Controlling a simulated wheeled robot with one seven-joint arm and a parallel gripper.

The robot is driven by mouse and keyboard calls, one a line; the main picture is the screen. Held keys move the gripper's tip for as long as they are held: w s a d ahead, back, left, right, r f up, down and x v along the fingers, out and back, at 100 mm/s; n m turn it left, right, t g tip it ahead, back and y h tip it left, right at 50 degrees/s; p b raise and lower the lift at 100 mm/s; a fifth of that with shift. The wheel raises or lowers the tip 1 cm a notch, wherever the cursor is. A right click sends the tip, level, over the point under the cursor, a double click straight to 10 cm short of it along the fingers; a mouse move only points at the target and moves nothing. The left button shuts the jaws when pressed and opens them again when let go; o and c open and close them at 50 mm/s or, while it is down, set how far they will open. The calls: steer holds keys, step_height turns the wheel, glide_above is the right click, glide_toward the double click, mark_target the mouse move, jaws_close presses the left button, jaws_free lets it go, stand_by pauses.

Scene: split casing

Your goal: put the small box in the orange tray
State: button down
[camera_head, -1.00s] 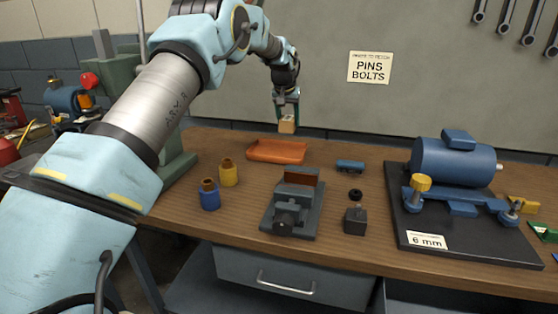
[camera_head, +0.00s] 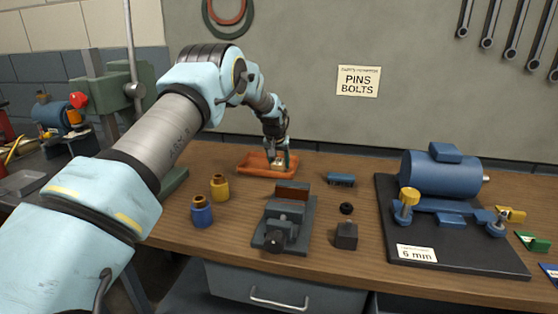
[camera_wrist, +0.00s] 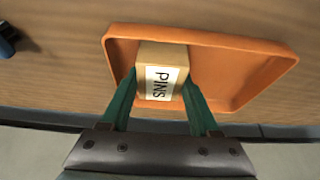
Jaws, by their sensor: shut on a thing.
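The small box (camera_wrist: 162,57) is tan with a white label reading PINS in the wrist view. My gripper (camera_wrist: 158,92) is shut on it, with one green finger on each side. In the head view the box (camera_head: 278,163) is low, over or inside the orange tray (camera_head: 248,167) at the back of the bench. The wrist view shows the box within the outline of the orange tray (camera_wrist: 235,75), toward the tray's left end. I cannot tell whether the box touches the tray floor. My gripper (camera_head: 279,162) partly hides the box in the head view.
A dark vise (camera_head: 288,225) stands in front of the tray. A yellow cup (camera_head: 219,188) and a blue cup (camera_head: 202,212) stand to its left. A small blue part (camera_head: 341,180) lies right of the tray. A blue motor (camera_head: 440,177) stands on a black plate at right.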

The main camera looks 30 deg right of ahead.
steer(key=shift+f, duration=0.1)
steer(key=shift+c, duration=0.6)
jaws_free()
